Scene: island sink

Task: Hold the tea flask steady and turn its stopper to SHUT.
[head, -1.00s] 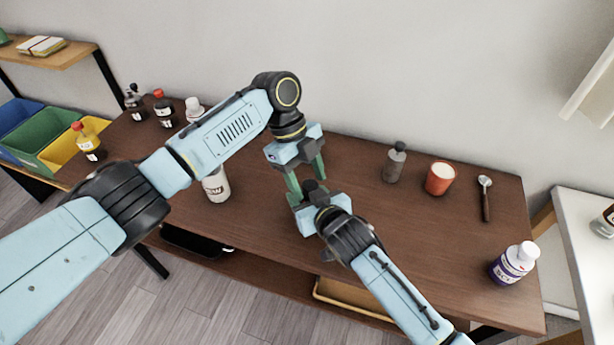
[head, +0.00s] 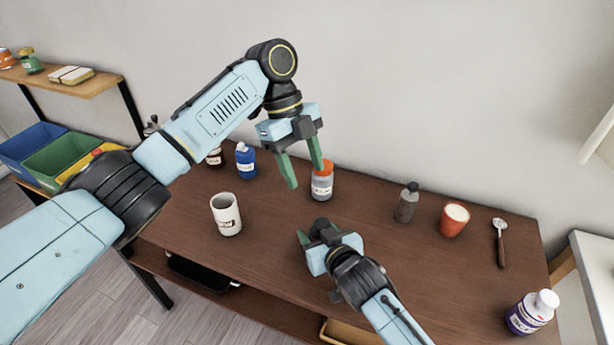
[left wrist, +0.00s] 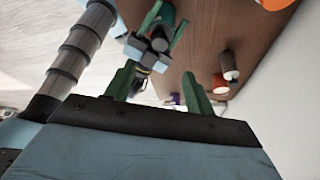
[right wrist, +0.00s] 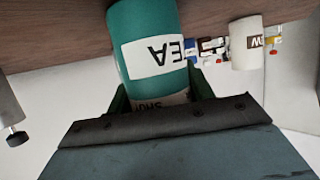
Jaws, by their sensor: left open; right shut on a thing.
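The tea flask is a teal cylinder (right wrist: 150,30) with a white label reading TEA, upside down in the right wrist view. Its lower end in that picture carries a second label, of which I read only SHU. My right gripper (right wrist: 160,97) is shut on the flask, a finger on each side. In the head view the right gripper (head: 313,238) stands over the table's front middle; the flask is largely hidden there, and I cannot make out the stopper's setting. My left gripper (head: 305,178) is open and empty, above and behind the right gripper, apart from it.
A white mug (head: 226,214) stands left of the right gripper. An orange-and-white jar (head: 322,182) and a blue bottle (head: 245,160) are behind. Colored bins (head: 65,160) are far left.

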